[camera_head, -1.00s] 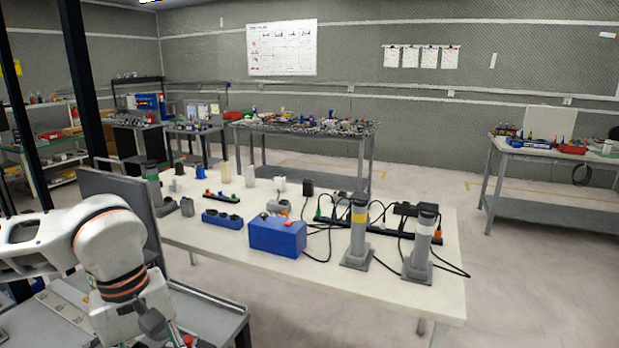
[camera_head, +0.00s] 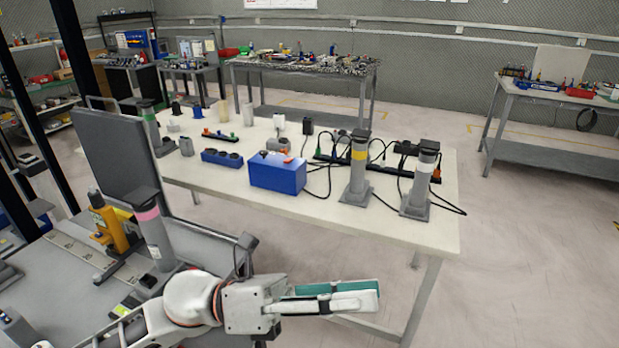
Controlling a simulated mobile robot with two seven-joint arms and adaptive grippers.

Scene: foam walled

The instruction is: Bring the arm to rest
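My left gripper (camera_head: 372,296) is at the bottom centre of the head view, its arm coming in from the lower left. Its fingers point right and lie close together, with a teal strip along them. This angle does not show whether there is a gap between them. It appears in front of the white table (camera_head: 215,190), apart from the things on it. My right gripper is not in view.
A grey cart top (camera_head: 70,300) at left bears a pink-banded grey post (camera_head: 152,235) and a yellow device (camera_head: 110,230). Open floor (camera_head: 530,260) lies at right.

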